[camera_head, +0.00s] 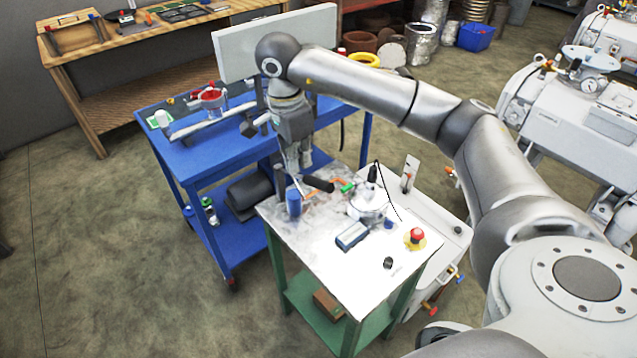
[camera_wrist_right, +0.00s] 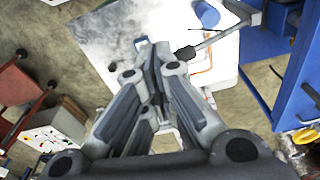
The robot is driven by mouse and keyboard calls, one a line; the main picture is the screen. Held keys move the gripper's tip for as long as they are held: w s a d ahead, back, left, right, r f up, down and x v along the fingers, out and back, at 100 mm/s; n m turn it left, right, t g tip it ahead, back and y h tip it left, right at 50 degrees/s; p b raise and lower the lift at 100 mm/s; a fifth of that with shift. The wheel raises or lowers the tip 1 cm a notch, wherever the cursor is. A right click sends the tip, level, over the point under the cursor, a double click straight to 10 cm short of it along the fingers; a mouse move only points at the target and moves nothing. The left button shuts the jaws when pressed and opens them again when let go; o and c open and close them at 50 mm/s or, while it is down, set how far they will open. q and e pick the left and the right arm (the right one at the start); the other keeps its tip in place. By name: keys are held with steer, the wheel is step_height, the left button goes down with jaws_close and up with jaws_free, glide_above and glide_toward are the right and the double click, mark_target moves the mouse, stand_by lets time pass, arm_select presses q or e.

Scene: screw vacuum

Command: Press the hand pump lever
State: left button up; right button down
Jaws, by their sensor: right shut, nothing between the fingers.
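The hand pump lever has a black grip (camera_head: 318,184) at the end of a thin metal rod, beside a blue cylinder (camera_head: 293,204) on the small white-topped table. In the right wrist view the black grip (camera_wrist_right: 186,53) lies just right of the fingertips, and its rod runs up to a grey bracket near the blue cylinder (camera_wrist_right: 207,14). My right gripper (camera_head: 300,168) points down over the table's back left corner, shut and empty, close to the lever. It also shows in the wrist view (camera_wrist_right: 152,52). Whether it touches the lever is unclear. My left gripper is out of view.
The white tabletop (camera_head: 350,285) also bears a round metal chamber (camera_head: 368,205), a blue-grey meter (camera_head: 352,236), a red emergency button (camera_head: 417,234) and cables. A blue cart (camera_head: 188,160) stands close behind on the left. White machines (camera_head: 590,125) stand at the right.

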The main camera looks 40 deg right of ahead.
step_height(320, 180, up, 2)
steer(key=shift+a, duration=0.1)
stand_by(0.4)
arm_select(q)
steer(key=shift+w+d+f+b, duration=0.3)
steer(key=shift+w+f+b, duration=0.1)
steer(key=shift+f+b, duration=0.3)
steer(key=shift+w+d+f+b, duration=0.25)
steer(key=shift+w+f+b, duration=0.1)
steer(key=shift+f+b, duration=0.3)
arm_select(e)
steer(key=d+r+n+t+y, duration=0.3)
steer(key=d+n, duration=0.5)
steer(key=n, duration=0.9)
steer(key=shift+s+d+r+n+t, duration=0.2)
steer(key=shift+r+n+t, duration=0.3)
steer(key=shift+r, duration=0.85)
